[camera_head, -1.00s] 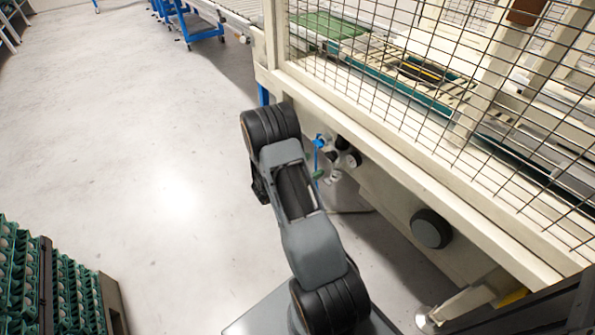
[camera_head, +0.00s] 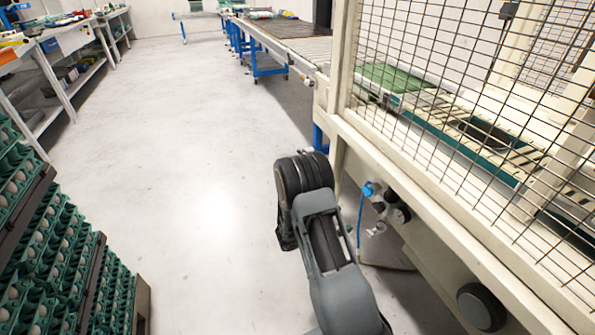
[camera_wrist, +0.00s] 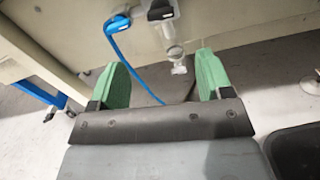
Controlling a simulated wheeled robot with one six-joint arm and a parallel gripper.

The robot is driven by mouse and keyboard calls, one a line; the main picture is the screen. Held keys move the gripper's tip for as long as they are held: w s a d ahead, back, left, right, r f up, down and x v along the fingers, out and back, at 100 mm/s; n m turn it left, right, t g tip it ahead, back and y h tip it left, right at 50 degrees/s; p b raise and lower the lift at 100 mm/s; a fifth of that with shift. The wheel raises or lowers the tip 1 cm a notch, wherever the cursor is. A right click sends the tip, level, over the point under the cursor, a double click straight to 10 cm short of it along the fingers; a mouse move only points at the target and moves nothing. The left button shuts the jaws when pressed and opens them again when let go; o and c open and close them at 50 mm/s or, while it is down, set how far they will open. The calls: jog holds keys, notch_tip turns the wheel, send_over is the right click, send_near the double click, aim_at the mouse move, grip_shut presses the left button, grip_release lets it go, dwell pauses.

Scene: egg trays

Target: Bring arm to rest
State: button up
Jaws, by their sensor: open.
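My gripper (camera_wrist: 162,82) shows in the wrist view with its two green fingers wide apart and nothing between them. Beyond the fingers are the cream side of a machine, a blue fitting and a blue hose. In the head view my arm is folded in the lower middle, and its dark elbow stands beside the caged machine (camera_head: 436,205). Stacked green egg trays (camera_head: 60,262) with eggs stand at the lower left, apart from the arm.
The caged machine fills the right side, close to my arm. A blue valve fitting (camera_head: 370,189) with a hose sticks out from it. A conveyor (camera_head: 290,30) runs at the back. Shelving benches (camera_head: 60,50) line the left. The grey floor (camera_head: 190,150) between is clear.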

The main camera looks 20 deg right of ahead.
jog(key=s+a+r+m+g+y+p, duration=0.1)
jog(key=s+a+r+m+y+p, duration=0.2)
jog(key=r, duration=0.4)
jog(key=s+r+m+g+y+p, duration=0.1)
jog(key=r+m+p, duration=0.1)
jog(key=r+p, duration=0.4)
jog(key=s+a+r+m+g+y+p, duration=0.1)
jog(key=s+a+r+m+y+p, duration=0.15)
jog(key=r, duration=0.55)
jog(key=s+a+r+m+t+y+p, duration=0.2)
jog(key=a+r+m+t+y+p, duration=0.2)
jog(key=r, duration=0.8)
jog(key=s+a+r+m+t+y+p, duration=0.3)
jog(key=a+r+y+p, duration=0.4)
jog(key=a+r+p, duration=0.5)
jog(key=shift+a+r+m+t+y, duration=0.15)
jog(key=shift+r+m+t+y, duration=0.2)
jog(key=shift+m, duration=0.2)
jog(key=shift+s, duration=0.1)
